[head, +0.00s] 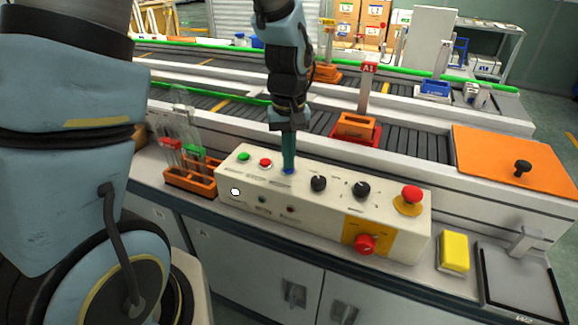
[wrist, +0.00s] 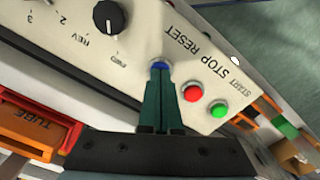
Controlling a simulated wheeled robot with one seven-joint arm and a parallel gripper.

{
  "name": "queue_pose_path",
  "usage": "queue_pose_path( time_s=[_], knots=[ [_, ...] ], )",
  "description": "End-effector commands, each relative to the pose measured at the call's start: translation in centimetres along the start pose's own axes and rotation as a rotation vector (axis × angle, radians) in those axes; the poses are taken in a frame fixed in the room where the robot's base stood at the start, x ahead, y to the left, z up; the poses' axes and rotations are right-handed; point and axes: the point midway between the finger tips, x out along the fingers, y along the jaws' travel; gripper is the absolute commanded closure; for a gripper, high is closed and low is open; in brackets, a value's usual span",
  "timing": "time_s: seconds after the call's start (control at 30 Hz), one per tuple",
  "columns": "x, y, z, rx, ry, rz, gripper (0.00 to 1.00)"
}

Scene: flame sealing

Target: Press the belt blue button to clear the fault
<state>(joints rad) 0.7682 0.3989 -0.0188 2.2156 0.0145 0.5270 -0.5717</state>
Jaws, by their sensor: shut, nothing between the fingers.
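The blue button (head: 289,171) sits on the top face of the cream control box (head: 390,230), right of the red and green buttons. My gripper (head: 289,166) points straight down at it with its fingers shut and empty. In the wrist view the fingertips (wrist: 160,72) overlap the near edge of the blue button (wrist: 158,65), by the word RESET. The fingers hide part of the button. I cannot tell whether it is pressed in. The red button (wrist: 192,92) and green button (wrist: 220,109) lie beside it, clear of the fingers.
Black knobs (head: 318,183) and a red emergency stop (head: 411,194) stand on the box to the right. An orange rack (head: 190,180) with tubes is at its left. A yellow block (head: 454,251) lies right. Conveyor belts run behind, with an orange bin (head: 355,126).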

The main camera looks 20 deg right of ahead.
Motion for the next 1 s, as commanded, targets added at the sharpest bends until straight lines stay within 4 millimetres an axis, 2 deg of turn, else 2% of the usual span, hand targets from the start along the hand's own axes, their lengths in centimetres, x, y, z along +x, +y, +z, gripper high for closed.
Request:
queue_pose_path(
  time_s=[0.8,1.0],
  knots=[
    [-7.5,0.0,0.0,0.0,0.0,0.0,1.0],
    [-8.1,0.0,0.0,0.0,0.0,0.0,1.0]
  ],
)
